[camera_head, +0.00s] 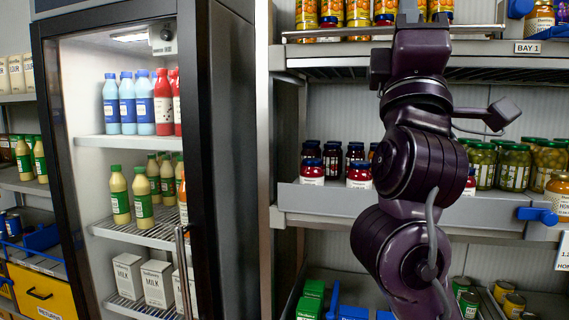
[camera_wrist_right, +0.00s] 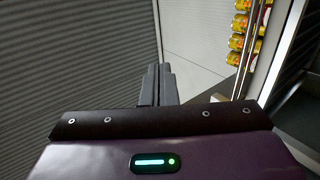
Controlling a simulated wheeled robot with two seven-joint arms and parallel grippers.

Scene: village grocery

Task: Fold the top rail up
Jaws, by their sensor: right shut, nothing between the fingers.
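The top rail (camera_head: 470,29) is a thin silver bar along the front of the top shelf, across the lower part of the jars there. My right arm hides its middle. My left gripper is not in view.
The middle shelf (camera_head: 335,198) holds dark, red and green jars. A glass-fronted fridge (camera_head: 215,130) with bottles and cartons stands left. A BAY 1 sign (camera_head: 528,48) hangs at the right.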

